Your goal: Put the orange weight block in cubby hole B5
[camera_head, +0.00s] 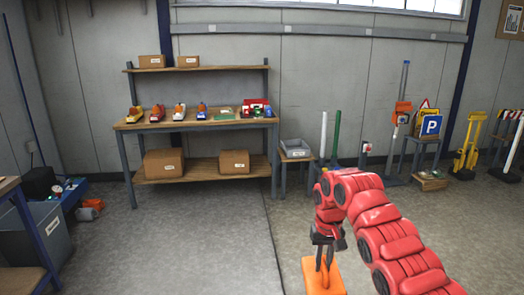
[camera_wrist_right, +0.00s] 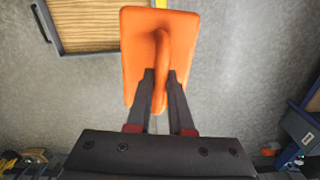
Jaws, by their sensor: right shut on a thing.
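The orange weight block (camera_head: 322,278) is a flat orange slab with a handle on top. It shows at the bottom of the head view and fills the upper middle of the right wrist view (camera_wrist_right: 133,58). My right gripper (camera_head: 325,258) is shut on its handle, and in the wrist view the two dark fingers (camera_wrist_right: 160,90) close on either side of that handle. The block appears to hang above the grey floor. My left gripper is not in view. No cubby hole marked B5 can be made out.
A wooden workbench (camera_head: 205,121) with toy-like vehicles and boxes stands against the back wall. A grey bin (camera_head: 296,148) sits on a small stand beside it. Signs, including a blue P sign (camera_head: 431,126), stand at right. A wood-topped piece (camera_wrist_right: 105,28) lies near the block. Middle floor is clear.

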